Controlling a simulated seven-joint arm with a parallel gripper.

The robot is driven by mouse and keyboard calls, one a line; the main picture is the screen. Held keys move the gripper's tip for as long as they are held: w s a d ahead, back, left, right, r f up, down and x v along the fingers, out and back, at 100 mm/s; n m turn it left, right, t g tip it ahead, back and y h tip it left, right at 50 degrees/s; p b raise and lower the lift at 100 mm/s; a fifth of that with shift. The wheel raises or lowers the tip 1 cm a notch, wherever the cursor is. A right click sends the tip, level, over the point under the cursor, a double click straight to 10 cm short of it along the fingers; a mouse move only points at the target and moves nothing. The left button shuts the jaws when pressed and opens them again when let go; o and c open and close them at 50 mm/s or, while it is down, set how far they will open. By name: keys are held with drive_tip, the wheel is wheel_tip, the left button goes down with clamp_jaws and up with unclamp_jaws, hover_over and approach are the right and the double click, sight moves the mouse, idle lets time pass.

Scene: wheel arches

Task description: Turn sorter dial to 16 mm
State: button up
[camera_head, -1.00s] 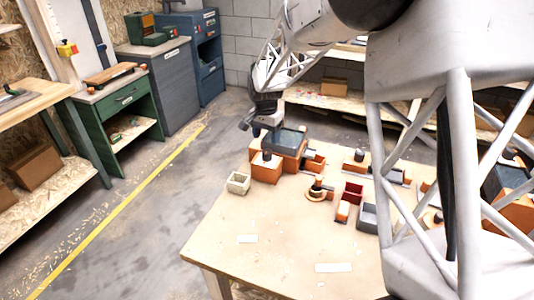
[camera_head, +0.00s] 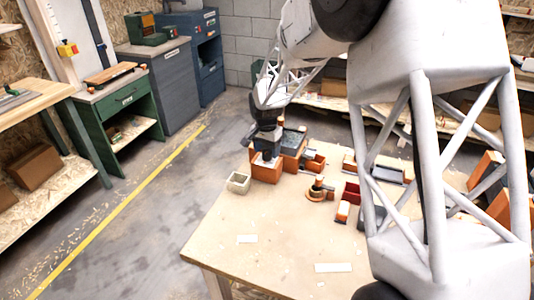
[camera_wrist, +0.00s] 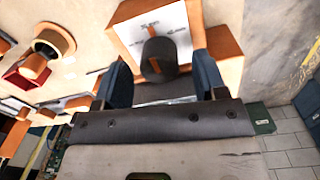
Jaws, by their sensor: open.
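The sorter is an orange box (camera_head: 266,173) at the table's far left corner. In the wrist view, its white dial plate (camera_wrist: 130,32) has small dark markings too small to read. The dial is a dark rounded knob (camera_wrist: 163,50) with an orange stripe; I cannot tell which marking it points to. My gripper (camera_wrist: 162,64) is open, with one blue finger on each side of the knob. Gaps show between the fingers and the knob. In the head view my gripper (camera_head: 267,152) is directly over the sorter and hides most of the dial.
A small pale open box (camera_head: 238,183) stands just left of the sorter. A dark-topped orange unit (camera_head: 291,143) is close behind it. The table's front (camera_head: 260,250) is mostly clear.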

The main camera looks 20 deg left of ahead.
drive_tip(key=shift+f, duration=0.85)
drive_tip(key=shift+c, duration=0.4)
drive_tip(key=c, duration=0.8)
drive_tip(key=shift+c, duration=0.2)
drive_tip(key=shift+n, duration=0.4)
drive_tip(key=n, duration=1.1)
